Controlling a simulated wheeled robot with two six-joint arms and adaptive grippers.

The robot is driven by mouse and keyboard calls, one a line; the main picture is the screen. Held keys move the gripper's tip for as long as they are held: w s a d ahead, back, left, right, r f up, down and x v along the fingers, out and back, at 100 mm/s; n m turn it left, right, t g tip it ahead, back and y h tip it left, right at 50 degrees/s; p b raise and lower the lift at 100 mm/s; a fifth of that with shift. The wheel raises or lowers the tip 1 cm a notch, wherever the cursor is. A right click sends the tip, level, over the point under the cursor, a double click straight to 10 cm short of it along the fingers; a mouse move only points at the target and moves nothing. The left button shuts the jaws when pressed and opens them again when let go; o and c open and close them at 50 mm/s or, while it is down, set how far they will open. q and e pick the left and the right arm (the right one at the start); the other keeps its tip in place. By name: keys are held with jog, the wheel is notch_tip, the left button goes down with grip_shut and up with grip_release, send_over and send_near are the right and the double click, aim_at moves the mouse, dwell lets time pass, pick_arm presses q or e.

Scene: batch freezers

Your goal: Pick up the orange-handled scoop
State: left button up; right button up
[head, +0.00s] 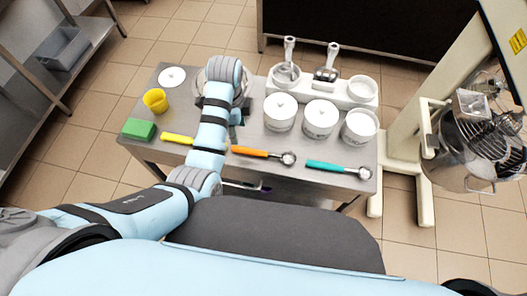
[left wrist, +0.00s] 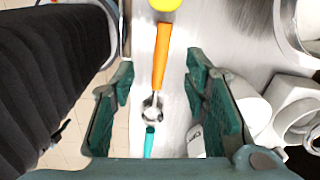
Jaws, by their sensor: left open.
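The orange-handled scoop (head: 250,151) lies near the front edge of the metal table, its metal bowl toward the right. It also shows in the left wrist view (left wrist: 161,58), with its handle toward the top of the picture and its bowl lower down. My left gripper (left wrist: 158,80) is open and empty, and the scoop appears between its two green fingers without contact. In the head view the left gripper (head: 237,118) is mostly hidden behind my own wrist, just behind the orange handle. My right gripper is not in view.
A yellow-handled scoop (head: 178,138) lies to the left and a teal-handled scoop (head: 325,166) to the right. Several white tubs, including this one (head: 320,119), stand behind. A green sponge (head: 138,129) and yellow cup (head: 155,100) are at left. A mixer (head: 470,150) stands at right.

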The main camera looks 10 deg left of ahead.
aim_at(243, 149)
pick_arm(q)
jog(key=shift+m, duration=0.8)
jog(key=f+b, duration=0.1)
jog(key=f, duration=0.3)
jog(key=f+b, duration=0.1)
jog(key=f, duration=0.3)
jog(key=d+f+b, duration=0.1)
jog(key=f, duration=0.3)
jog(key=shift+w, duration=0.3)
jog(key=shift+r, duration=0.1)
grip_shut()
